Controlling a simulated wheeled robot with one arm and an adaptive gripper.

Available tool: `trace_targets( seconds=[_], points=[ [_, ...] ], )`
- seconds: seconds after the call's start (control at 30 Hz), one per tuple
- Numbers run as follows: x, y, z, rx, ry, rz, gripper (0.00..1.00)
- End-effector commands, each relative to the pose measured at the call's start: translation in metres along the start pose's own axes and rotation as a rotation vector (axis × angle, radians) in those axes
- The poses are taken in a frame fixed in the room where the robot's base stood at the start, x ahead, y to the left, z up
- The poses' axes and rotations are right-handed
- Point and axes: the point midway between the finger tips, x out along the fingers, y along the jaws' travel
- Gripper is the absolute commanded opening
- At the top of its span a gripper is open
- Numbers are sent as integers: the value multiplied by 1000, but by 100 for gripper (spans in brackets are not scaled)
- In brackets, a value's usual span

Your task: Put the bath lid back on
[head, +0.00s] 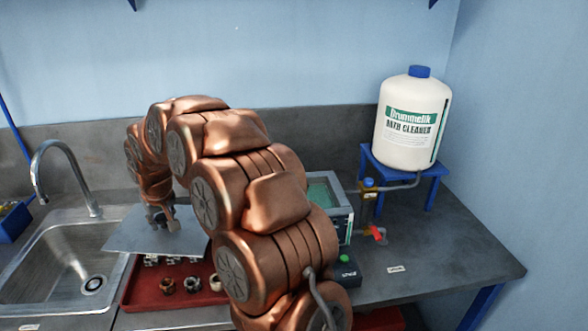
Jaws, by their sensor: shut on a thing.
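The bath lid (132,236) is a flat grey plate in the head view, held roughly level between the sink and the bath, above a red tray. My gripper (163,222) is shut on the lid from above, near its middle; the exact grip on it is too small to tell. The bath (342,212) is a pale box to the right of my arm. Its top is uncovered and green liquid shows inside. My copper arm hides the bath's left part.
The red tray (128,303) holds several small fittings. A sink (60,265) with a tall tap (70,150) is at left. A white cleaner jug (408,125) stands on a blue stand (432,172), with a red-handled valve (377,233) below. The right bench is mostly clear.

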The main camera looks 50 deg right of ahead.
Motion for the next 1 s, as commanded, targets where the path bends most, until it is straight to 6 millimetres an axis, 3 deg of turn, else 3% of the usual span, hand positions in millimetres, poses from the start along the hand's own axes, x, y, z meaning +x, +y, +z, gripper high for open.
trace_targets(
  seconds=[0.2,0.47,0.7,0.8,1.0],
  points=[
    [-25,75,-12,-29,-2,-5,0],
    [-58,167,0,-75,-12,-20,0],
    [-96,262,37,-118,-9,-44,0],
    [-111,293,57,-136,-6,-56,0],
    [-131,332,86,-160,5,-73,0]
  ],
)
